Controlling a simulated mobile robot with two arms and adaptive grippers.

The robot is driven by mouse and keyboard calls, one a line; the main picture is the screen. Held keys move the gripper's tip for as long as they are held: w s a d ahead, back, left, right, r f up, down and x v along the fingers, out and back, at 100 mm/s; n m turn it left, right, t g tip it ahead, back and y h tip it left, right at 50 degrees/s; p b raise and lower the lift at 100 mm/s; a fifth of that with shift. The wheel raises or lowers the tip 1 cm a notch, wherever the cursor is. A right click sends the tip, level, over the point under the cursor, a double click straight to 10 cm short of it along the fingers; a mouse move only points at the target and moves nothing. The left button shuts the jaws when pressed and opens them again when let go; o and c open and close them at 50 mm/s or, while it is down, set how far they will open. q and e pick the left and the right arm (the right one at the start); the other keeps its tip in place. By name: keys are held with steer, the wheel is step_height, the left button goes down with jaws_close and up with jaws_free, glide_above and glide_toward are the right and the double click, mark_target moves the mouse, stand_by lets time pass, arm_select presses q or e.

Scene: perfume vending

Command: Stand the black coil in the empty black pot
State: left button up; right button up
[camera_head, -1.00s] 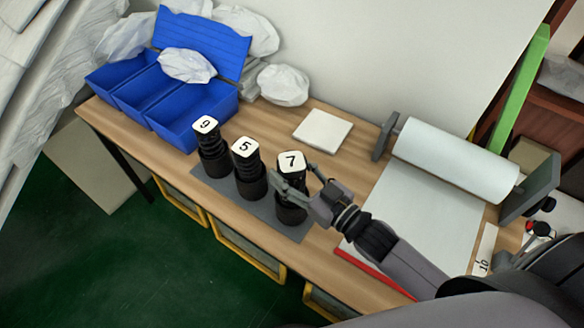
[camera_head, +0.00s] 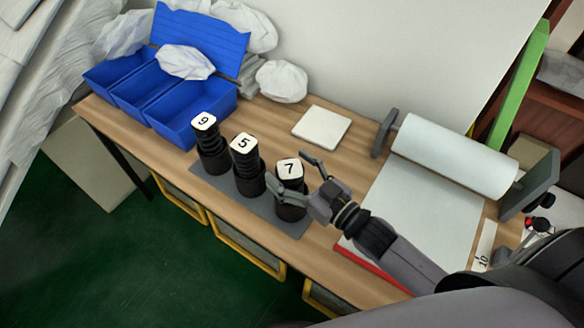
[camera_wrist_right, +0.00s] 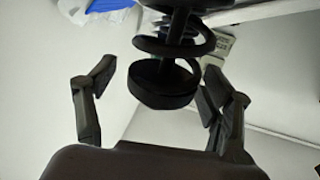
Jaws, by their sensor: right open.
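The black coil (camera_head: 291,186) with a white tag marked 7 stands upright in the right-hand black pot (camera_head: 291,211), with its lower part hidden. My right gripper (camera_head: 291,178) is open, with one finger on each side of the coil. In the right wrist view the coil (camera_wrist_right: 180,45) shows between the spread fingers, with a gap on both sides. Coils marked 5 (camera_head: 246,160) and 9 (camera_head: 207,139) stand in the other black pots to the left. My left gripper is not in view.
The pots stand on a grey mat (camera_head: 218,181) near the table's front edge. A blue bin (camera_head: 197,119), a white square pad (camera_head: 321,127) and a white roll (camera_head: 455,157) lie behind and beside them. Bare wood shows between mat and pad.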

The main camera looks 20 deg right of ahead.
steer(key=shift+s, duration=0.1)
steer(key=v, duration=1.2)
stand_by(0.7)
